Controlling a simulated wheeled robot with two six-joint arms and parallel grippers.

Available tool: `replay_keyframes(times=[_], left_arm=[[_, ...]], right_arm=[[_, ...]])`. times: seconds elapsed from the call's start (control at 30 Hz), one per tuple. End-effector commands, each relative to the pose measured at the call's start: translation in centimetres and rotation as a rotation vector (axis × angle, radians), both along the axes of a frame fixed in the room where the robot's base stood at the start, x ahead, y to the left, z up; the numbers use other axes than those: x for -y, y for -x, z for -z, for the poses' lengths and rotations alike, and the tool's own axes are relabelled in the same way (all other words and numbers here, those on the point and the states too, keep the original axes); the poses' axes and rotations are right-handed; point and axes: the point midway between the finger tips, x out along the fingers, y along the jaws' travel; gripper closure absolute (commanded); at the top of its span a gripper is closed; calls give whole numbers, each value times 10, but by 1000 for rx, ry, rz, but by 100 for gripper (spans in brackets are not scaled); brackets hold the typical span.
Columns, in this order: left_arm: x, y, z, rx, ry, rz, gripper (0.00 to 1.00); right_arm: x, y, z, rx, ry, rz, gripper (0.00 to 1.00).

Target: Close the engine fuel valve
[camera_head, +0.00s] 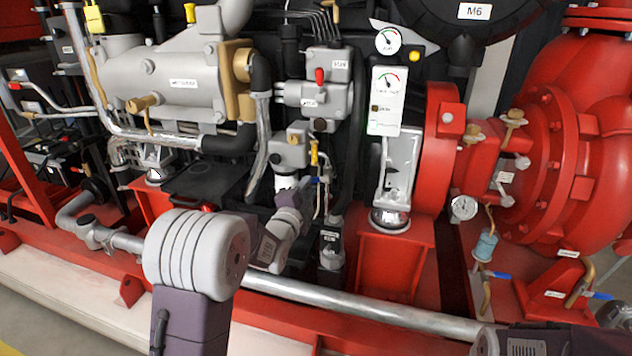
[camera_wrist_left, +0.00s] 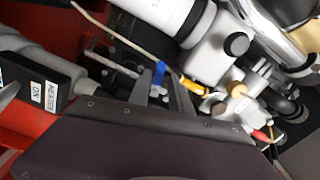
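No readable label marks the engine fuel valve. A small valve with a blue lever (camera_head: 314,181) sits on thin pipework in the middle of the engine, below a yellow handle (camera_head: 314,153). In the left wrist view, the blue lever (camera_wrist_left: 159,74) shows near and between the fingertips, with the yellow handle (camera_wrist_left: 192,87) just to its right. My left gripper (camera_wrist_left: 162,88) has its fingers apart, with a gap between them. Whether a finger touches the lever cannot be told. In the head view my left gripper (camera_head: 298,188) is at this pipework, partly hidden by its own wrist.
A HEATER ON box (camera_wrist_left: 50,88) is at the left in the wrist view. A gauge panel (camera_head: 384,100) and red pump casing (camera_head: 575,140) stand right. A silver pipe (camera_head: 350,312) crosses below.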

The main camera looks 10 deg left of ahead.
Motion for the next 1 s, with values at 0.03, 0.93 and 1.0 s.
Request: replay_keyframes(times=[0.03, 0.93, 1.0], left_arm=[[1, -10, 2, 0, 0, 1, 75], [3, -79, 1, -2, 1, 1, 100], [3, -79, 1, -2, -4, 1, 100]], right_arm=[[0, 0, 3, 0, 0, 0, 100], [0, 0, 22, 0, 0, 0, 100], [0, 0, 22, -1, 0, 0, 100]])
